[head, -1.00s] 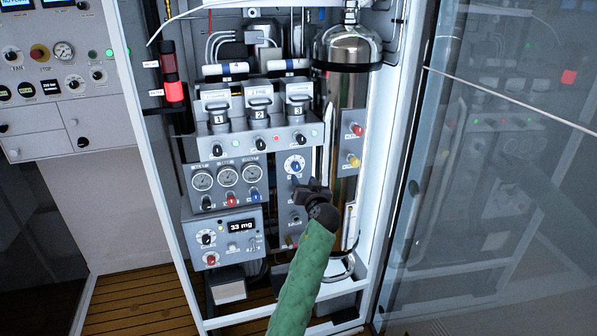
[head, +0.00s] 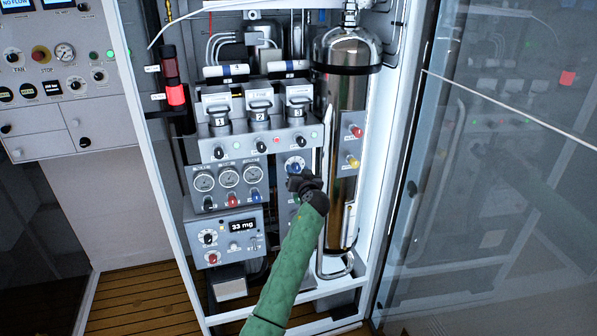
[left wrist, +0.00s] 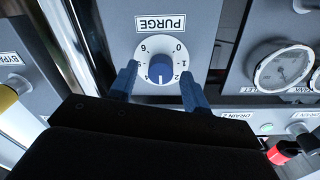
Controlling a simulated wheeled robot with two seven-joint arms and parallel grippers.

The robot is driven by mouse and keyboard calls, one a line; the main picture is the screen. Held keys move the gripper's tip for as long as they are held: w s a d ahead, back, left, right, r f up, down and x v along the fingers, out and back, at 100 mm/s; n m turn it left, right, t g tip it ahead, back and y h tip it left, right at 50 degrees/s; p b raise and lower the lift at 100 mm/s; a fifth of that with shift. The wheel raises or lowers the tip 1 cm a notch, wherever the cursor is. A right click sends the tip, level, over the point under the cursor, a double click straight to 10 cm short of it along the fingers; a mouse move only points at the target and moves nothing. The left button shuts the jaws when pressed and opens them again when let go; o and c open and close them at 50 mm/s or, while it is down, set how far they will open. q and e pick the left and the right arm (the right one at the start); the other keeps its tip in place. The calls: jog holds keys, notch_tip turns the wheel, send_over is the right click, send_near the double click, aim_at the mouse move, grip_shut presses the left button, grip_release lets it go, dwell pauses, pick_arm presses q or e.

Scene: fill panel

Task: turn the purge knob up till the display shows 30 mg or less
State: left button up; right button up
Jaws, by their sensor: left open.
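The purge knob is a blue knob (left wrist: 162,68) on a white numbered dial under a PURGE label in the left wrist view. In the head view the purge dial (head: 295,163) shows just above my left gripper (head: 299,181). My left gripper is open in the left wrist view (left wrist: 158,84), its two blue fingers on either side of the knob, with gaps between them and it. The knob's pointer is hard to read. The display (head: 241,226) reads 33 mg. My right gripper is not in view.
Three gauges (head: 229,177) with small knobs sit left of the purge dial. A shiny metal cylinder (head: 345,130) stands close on the right, with red and yellow knobs. An open glass door (head: 480,200) is further right.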

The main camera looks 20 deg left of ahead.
pick_arm(q)
jog(key=c, duration=1)
jog(key=shift+o, duration=0.2)
jog(key=shift+m, duration=0.3)
